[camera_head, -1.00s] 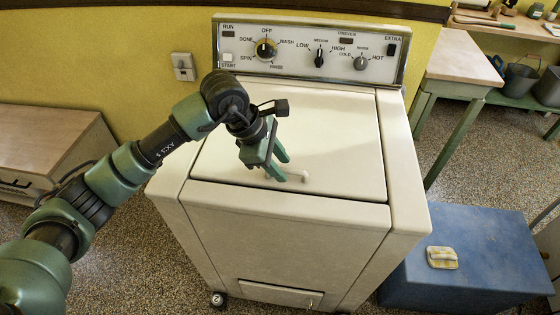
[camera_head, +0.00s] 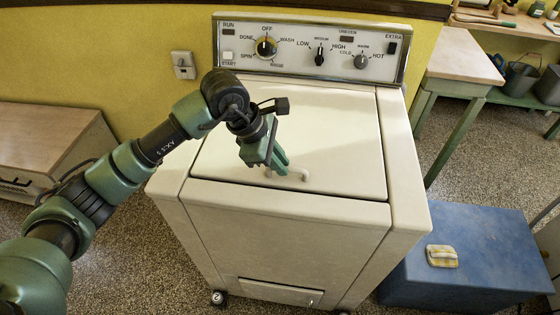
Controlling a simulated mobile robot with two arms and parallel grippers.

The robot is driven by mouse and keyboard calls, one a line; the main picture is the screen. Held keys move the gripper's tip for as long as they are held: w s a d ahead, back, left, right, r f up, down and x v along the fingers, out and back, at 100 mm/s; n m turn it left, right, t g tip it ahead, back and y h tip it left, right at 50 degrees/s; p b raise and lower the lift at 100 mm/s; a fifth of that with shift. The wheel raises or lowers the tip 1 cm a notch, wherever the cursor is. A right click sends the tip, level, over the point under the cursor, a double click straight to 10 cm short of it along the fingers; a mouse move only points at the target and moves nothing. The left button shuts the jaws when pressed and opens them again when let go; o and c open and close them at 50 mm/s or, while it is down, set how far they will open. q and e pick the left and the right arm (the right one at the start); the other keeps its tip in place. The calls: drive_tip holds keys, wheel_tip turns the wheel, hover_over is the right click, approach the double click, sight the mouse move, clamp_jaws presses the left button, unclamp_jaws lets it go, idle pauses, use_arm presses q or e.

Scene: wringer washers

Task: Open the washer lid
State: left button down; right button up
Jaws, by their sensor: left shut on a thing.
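The washer is a cream, boxy machine with a control panel (camera_head: 312,48) at its back. Its flat lid (camera_head: 335,135) lies closed on top, level with the body. A small light handle (camera_head: 293,175) stands on the lid near its front edge. My left gripper (camera_head: 278,170) is over the front of the lid, with its green fingers close together on the handle. The fingers hide part of the handle. My right gripper is not in view.
A low wooden cabinet (camera_head: 45,145) stands at the left. The air above the lid is clear apart from my arm.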

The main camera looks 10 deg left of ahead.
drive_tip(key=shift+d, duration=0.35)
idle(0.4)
use_arm(q)
drive_tip(key=shift+r, duration=0.15)
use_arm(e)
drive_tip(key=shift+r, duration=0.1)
